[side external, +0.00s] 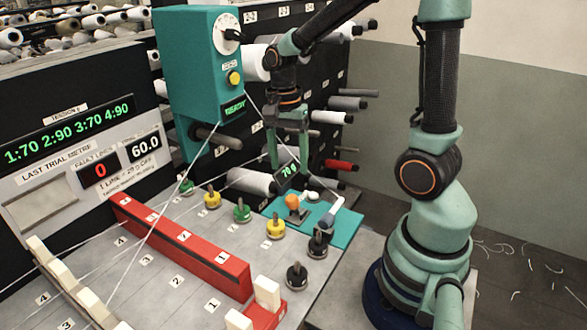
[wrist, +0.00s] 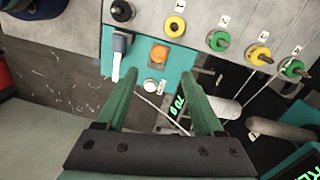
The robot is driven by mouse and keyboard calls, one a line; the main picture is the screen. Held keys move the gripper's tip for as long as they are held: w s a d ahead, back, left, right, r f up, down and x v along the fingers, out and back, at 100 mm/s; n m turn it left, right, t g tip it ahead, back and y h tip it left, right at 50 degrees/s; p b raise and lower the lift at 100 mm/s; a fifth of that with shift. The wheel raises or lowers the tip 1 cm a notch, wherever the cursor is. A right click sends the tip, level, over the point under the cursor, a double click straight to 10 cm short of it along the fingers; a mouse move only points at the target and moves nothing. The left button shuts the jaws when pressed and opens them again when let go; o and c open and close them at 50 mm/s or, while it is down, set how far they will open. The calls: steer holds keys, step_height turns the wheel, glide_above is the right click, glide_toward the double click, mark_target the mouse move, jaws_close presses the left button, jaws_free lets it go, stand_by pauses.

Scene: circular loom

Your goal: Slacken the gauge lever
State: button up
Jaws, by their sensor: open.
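The lever (side external: 336,206), white with a blue-grey end, sits at the right of a teal plate (side external: 345,232) in the side view. In the wrist view the lever (wrist: 117,62) lies left of an orange knob (wrist: 159,53), its white part pointing toward my left finger. A small lit gauge display reading 70 (side external: 289,171) stands behind the plate. My gripper (side external: 289,160) is open and empty above the back of the plate. In the wrist view its fingers (wrist: 161,80) straddle a white button (wrist: 154,86), with the lever just outside the left finger.
Black, yellow and green pegs (side external: 275,227) line the board beside the plate. A long red block (side external: 185,250) lies to the left. A teal box (side external: 200,70) with a dial and thread spools on a dark rack stand behind. Threads cross the board.

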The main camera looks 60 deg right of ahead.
mark_target(293, 202)
steer(key=f, duration=0.8)
steer(key=s+f, duration=0.1)
steer(key=f, duration=0.2)
steer(key=shift+d+f, duration=0.1)
steer(key=shift+f, duration=0.3)
steer(key=shift+c, duration=0.3)
jaws_close()
steer(key=shift+r, duration=0.1)
stand_by(0.5)
